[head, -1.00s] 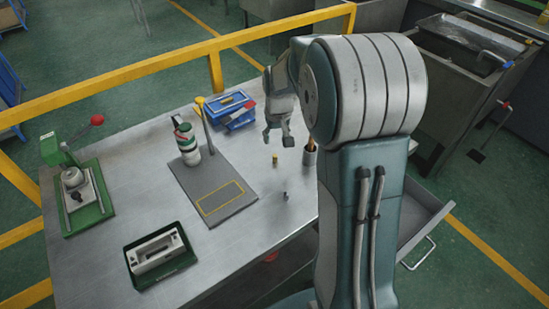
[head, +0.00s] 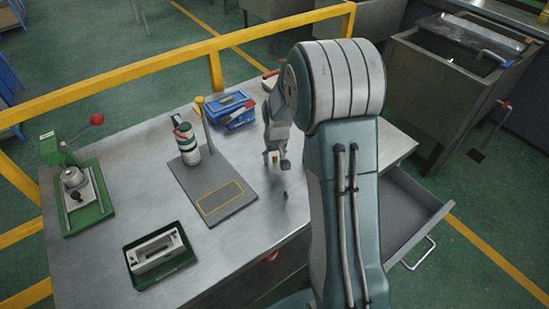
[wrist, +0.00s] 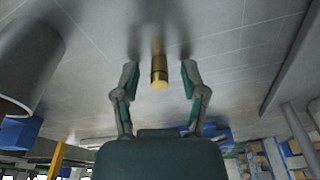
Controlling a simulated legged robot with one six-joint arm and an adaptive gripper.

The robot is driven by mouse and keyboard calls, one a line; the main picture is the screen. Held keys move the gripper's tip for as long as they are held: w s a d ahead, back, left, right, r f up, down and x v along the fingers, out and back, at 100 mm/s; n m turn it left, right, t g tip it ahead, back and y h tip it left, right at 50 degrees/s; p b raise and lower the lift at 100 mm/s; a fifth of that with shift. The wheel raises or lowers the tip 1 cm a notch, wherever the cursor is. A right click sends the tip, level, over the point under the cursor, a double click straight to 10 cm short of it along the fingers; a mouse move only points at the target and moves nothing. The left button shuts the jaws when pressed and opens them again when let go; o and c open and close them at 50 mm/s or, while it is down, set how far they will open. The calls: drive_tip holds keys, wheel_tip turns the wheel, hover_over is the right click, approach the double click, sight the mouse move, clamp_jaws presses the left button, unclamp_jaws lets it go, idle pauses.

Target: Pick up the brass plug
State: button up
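The brass plug (wrist: 159,72) is a small golden cylinder with a dark band. In the wrist view it lies between the two fingers of my gripper (wrist: 161,76), with a visible gap on each side. My gripper is open and no finger touches the plug. In the head view my gripper (head: 276,162) is low over the steel table (head: 255,225), and a bit of the plug's yellow shows between the fingers.
A grey mat (head: 228,185) with a yellow outline lies left of my gripper. A blue box (head: 232,108) is behind it. A small grey piece (head: 285,195) stands in front. A green press (head: 80,190) and green tray (head: 160,255) are at left. An open drawer (head: 405,210) juts out right.

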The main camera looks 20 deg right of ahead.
sight(275, 155)
clamp_jaws()
drive_tip(key=shift+r, duration=0.55)
wheel_tip(275, 155, up, 3)
drive_tip(key=shift+s+f, duration=0.15)
drive_tip(key=shift+f, duration=0.05)
drive_tip(key=s+a+r, duration=0.2)
drive_tip(key=s+r, duration=0.7)
drive_tip(key=s, duration=0.4)
drive_tip(key=shift+s+a+r, duration=0.15)
drive_tip(key=shift+s+a, duration=0.1)
drive_tip(key=shift+a, duration=0.15)
